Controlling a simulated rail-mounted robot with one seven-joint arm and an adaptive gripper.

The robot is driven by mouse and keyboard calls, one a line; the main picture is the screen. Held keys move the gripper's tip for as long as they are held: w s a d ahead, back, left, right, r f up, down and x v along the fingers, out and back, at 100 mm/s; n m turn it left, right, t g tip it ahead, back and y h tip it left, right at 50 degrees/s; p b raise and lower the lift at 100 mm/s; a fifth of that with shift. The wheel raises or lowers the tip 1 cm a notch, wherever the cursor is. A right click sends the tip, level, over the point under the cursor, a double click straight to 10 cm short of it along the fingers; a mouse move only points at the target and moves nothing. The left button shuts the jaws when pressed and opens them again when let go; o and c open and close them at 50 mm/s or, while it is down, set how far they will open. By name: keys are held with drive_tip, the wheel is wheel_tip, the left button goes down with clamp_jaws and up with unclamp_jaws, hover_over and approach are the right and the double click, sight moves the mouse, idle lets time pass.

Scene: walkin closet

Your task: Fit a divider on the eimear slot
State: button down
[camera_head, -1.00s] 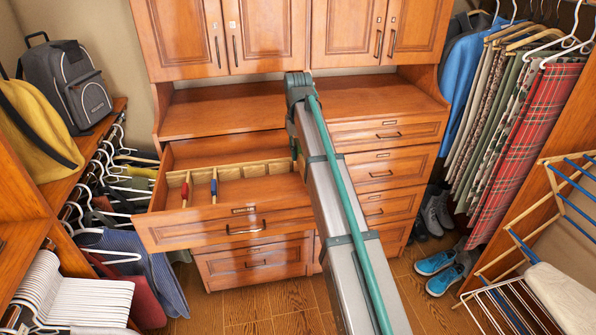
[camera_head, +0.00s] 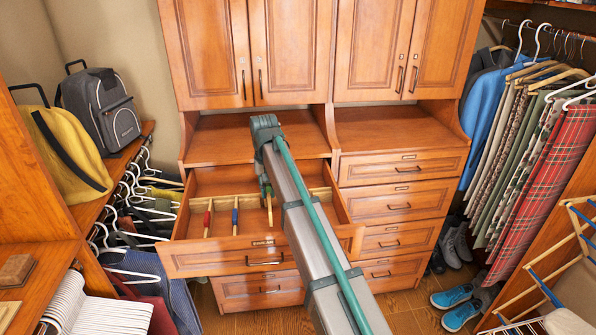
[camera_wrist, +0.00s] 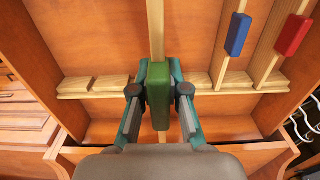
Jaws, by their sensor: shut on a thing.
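The open drawer (camera_head: 215,258) has a slotted wooden rail (camera_head: 222,202) across it. In the wrist view the rail (camera_wrist: 240,83) runs crosswise under my gripper. A divider with a red grip (camera_head: 207,219) and one with a blue grip (camera_head: 235,217) sit in slots on the left in the head view. My gripper (camera_wrist: 158,98) is shut on the green grip of a third divider (camera_wrist: 158,90), right of the blue one in the head view. Its stick crosses over the rail, roughly parallel to the others. Whether it sits in a slot is hidden by my gripper.
The drawer's right part shows empty slots (camera_wrist: 80,86). My arm hides some of the drawer's right side. A cabinet top (camera_head: 225,143) lies behind. Hanging clothes stand on both sides, with a drying rack (camera_head: 575,225) at the right.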

drive_tip(key=f, duration=0.1)
drive_tip(key=a+f+b, duration=0.1)
drive_tip(key=f, duration=0.1)
drive_tip(key=a+f+b, duration=0.1)
drive_tip(key=f, duration=0.1)
drive_tip(key=shift+s+a, duration=0.15)
drive_tip(key=shift+s, duration=0.1)
drive_tip(key=shift+p, duration=0.35)
idle(1.1)
drive_tip(key=shift+f+b, duration=0.5)
drive_tip(key=shift+f, duration=0.9)
idle(0.7)
drive_tip(key=shift+f, duration=0.35)
drive_tip(key=shift+f+b, duration=0.45)
drive_tip(key=shift+f, duration=0.75)
drive_tip(key=shift+f, duration=0.3)
